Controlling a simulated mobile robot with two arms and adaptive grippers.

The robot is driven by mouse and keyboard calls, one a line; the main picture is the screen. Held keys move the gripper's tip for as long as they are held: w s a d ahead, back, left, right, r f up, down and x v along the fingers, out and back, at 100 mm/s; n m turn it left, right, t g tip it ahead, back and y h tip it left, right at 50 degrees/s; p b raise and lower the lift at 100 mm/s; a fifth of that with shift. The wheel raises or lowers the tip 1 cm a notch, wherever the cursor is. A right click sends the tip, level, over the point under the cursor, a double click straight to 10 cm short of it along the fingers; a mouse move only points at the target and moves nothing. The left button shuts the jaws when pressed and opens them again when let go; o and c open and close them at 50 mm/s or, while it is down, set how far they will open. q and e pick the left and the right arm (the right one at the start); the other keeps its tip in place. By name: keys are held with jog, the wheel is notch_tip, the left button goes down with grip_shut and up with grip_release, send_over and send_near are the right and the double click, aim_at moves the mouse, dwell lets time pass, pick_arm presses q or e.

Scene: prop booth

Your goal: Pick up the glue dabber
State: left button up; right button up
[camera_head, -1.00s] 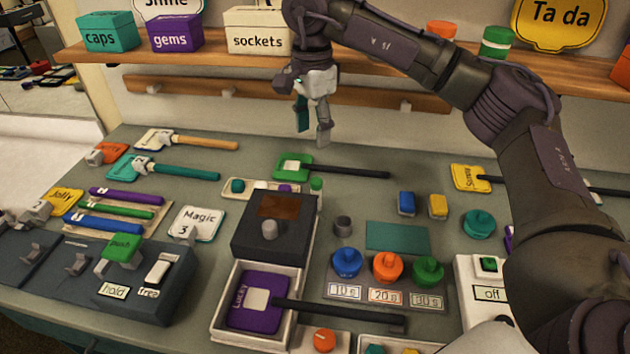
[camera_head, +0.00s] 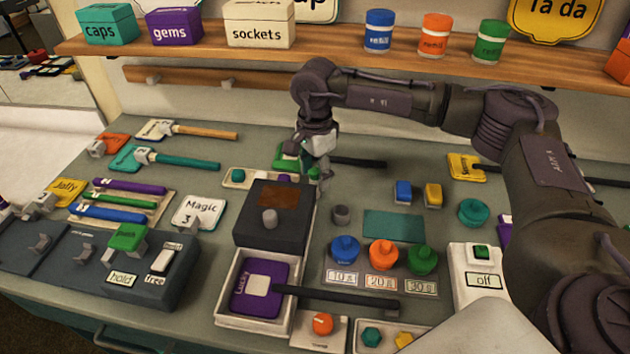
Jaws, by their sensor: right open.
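No label marks the glue dabber, and I cannot tell for sure which thing it is. My right gripper (camera_head: 318,170) is open, low over the back middle of the table. It is just behind the dark box and beside a green-headed tool (camera_head: 284,163) with a black handle (camera_head: 362,162). The gripper partly covers that tool. A shallow pale tray (camera_head: 229,183) with small coloured pieces lies just left of the gripper. The green-topped piece at its right end is hidden behind the gripper now. I cannot tell whether the fingers touch anything. My left gripper is not in view.
The dark box (camera_head: 251,231) with a grey knob stands close in front of the gripper. A white tray (camera_head: 222,301) holds a purple Lucky paddle (camera_head: 246,275). Coloured weights (camera_head: 383,254) stand to the right. A shelf (camera_head: 330,46) with boxes and jars runs above.

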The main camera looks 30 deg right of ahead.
jog(key=shift+c, duration=0.8)
grip_shut()
